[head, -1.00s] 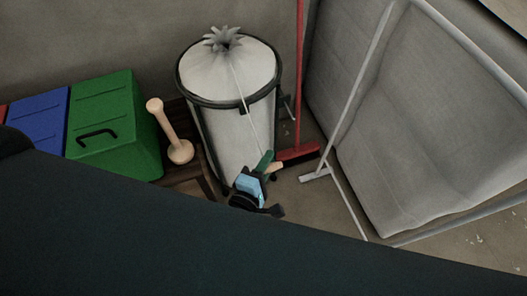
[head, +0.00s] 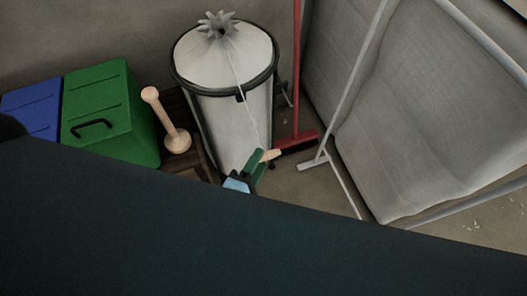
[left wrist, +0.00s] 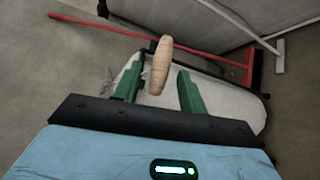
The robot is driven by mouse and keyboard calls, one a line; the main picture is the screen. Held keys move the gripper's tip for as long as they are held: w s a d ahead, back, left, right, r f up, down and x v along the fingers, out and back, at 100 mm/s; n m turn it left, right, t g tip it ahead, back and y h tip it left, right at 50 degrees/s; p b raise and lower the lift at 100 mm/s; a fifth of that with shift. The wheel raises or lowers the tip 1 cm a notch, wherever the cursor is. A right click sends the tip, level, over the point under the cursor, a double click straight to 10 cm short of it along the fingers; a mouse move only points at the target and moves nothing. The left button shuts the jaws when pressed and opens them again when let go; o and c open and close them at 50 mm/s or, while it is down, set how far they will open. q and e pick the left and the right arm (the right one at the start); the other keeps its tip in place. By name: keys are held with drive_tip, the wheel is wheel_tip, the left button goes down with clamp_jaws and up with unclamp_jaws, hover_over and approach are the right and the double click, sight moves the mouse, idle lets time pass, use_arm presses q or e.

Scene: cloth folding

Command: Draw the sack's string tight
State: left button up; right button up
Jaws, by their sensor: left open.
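The pale sack (head: 222,50) stands in a round bin with a black rim, its top gathered into a frilled neck. A thin light string (head: 251,122) runs from the neck down the front of the bin. A tan wooden toggle (head: 271,155) is at its lower end, beside my left gripper (head: 258,161). In the left wrist view the toggle (left wrist: 158,66) shows between the two green fingers, with a gap on each side. The left gripper is open and holds nothing. My right gripper is not in view.
A red broom (head: 297,139) and a pale metal frame (head: 313,163) stand right of the bin, before a large grey padded panel (head: 400,120). A wooden pestle-like object (head: 166,122), a green box (head: 110,115) and a blue box (head: 32,105) are at left.

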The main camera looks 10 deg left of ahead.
use_arm(q)
drive_tip(key=v, duration=0.3)
drive_tip(key=shift+s+b, duration=0.25)
drive_tip(key=shift+b, duration=0.05)
idle(0.4)
